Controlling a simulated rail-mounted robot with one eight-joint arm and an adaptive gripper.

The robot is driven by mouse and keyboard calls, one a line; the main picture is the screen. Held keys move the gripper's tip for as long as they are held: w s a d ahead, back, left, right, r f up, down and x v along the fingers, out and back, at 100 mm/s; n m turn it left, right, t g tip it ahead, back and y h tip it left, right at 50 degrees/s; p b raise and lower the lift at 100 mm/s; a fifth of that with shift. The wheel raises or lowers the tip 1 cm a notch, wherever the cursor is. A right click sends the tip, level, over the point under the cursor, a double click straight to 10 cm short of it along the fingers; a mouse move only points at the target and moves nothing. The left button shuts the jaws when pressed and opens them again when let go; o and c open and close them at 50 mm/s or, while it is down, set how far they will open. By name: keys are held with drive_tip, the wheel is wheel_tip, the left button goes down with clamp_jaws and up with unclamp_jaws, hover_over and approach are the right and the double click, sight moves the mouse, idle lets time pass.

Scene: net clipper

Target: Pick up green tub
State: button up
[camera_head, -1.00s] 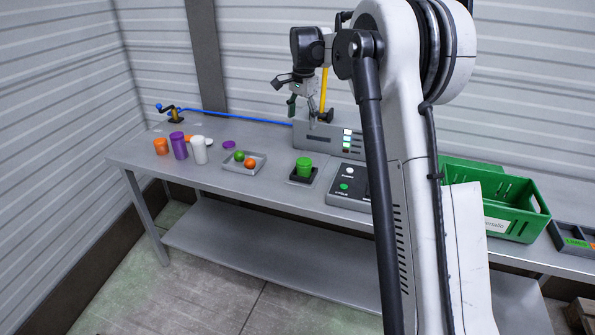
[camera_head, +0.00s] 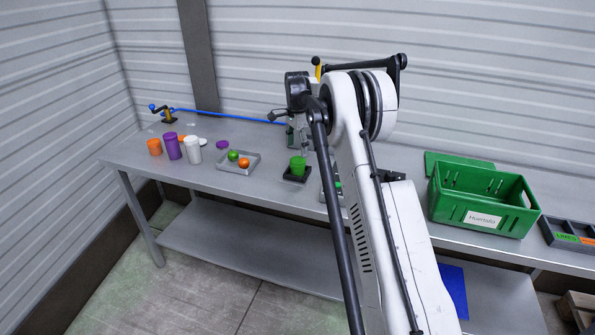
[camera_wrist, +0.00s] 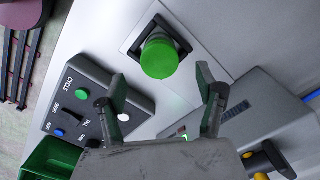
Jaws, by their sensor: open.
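The green tub (camera_head: 298,165) stands upright on a small black square base on the grey table in the head view. In the wrist view the green tub (camera_wrist: 159,57) shows from above, beyond the fingertips and roughly centred between them. My gripper (camera_wrist: 160,88) is open and empty, with one finger on each side of the tub's line and apart from it. In the head view my arm hides most of the gripper, which is at the back near the tub.
A control box with buttons (camera_wrist: 92,105) lies left of the tub in the wrist view, and a grey machine (camera_wrist: 262,125) lies right. In the head view a tray (camera_head: 252,168) with two balls, several tubs (camera_head: 173,147) and a green crate (camera_head: 520,220) stand on the table.

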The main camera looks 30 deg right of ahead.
sight(298, 160)
drive_tip(key=shift+d+f, duration=0.1)
drive_tip(key=shift+f, duration=3.35)
drive_tip(key=c, duration=1.2)
drive_tip(key=shift+r, duration=0.1)
drive_tip(key=shift+c, duration=0.2)
